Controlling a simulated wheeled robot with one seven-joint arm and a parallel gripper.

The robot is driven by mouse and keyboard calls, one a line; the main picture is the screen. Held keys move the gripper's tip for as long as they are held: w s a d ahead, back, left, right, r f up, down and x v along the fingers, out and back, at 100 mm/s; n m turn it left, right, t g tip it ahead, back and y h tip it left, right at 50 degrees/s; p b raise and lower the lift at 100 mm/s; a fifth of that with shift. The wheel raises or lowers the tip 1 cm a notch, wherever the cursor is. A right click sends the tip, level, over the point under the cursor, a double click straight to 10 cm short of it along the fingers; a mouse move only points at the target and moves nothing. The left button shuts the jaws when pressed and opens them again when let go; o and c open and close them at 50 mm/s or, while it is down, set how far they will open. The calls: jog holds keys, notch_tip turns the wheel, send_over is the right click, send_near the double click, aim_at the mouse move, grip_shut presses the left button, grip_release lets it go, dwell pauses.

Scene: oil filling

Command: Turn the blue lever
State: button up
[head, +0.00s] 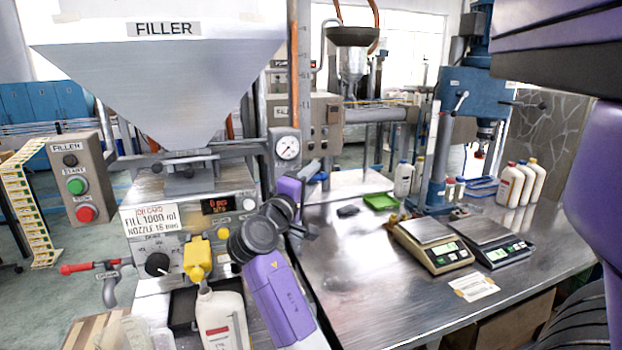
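My gripper (311,169) is at the far end of my purple and black arm, right by this blue piece. My wrist hides much of this spot, and the fingers are too small and covered to tell whether they are open or touch the lever. The filler machine (160,75), with its large steel hopper, stands to the left of my gripper.
A white bottle (222,320) stands below the yellow nozzle (197,258), left of my forearm. A red-handled drain valve (76,268) and a start/stop box (78,183) are further left. Two scales (432,246) (492,243) stand on the bench (350,290); its front part is clear.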

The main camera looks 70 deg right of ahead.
grip_shut()
dwell(1.3)
